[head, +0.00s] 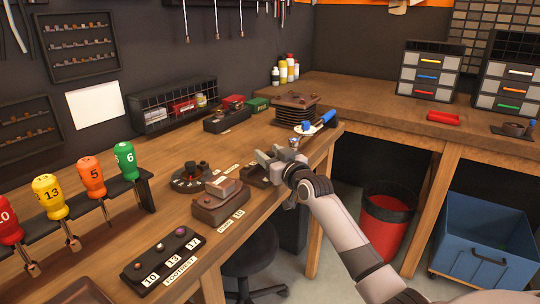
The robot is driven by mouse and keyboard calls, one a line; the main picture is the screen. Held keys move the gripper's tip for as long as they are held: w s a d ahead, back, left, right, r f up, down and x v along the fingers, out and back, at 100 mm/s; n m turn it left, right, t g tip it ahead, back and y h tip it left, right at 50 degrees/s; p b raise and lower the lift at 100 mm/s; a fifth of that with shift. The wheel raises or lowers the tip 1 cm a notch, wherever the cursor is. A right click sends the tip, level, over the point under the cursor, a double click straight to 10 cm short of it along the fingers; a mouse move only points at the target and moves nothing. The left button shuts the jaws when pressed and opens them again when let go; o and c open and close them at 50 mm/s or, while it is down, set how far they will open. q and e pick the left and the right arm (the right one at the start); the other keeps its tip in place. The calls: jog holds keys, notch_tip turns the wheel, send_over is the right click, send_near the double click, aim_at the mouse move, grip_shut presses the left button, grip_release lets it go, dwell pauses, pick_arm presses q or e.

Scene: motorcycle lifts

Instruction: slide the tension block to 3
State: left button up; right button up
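My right gripper (272,160) reaches in from the lower right, over the right part of the wooden bench near its front edge. Its fingers are at a dark low fixture (254,175), which they and the wrist largely cover. I cannot tell whether the fingers are open or closed on a part of it. No scale with a 3 and no tension block can be made out for certain; either may be hidden by the gripper. My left gripper is not in view.
Left of the gripper are a brown block (220,204), a round dial fixture (190,177) and a labelled panel with knobs (163,258). Numbered screwdrivers (92,175) stand in a rack at left. Behind the gripper are a blue-handled tool (327,117) and stacked dark plates (297,106).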

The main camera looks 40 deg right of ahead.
jog(key=shift+s, duration=0.1)
jog(key=s, duration=0.7)
jog(key=shift+a, duration=0.3)
dwell(0.5)
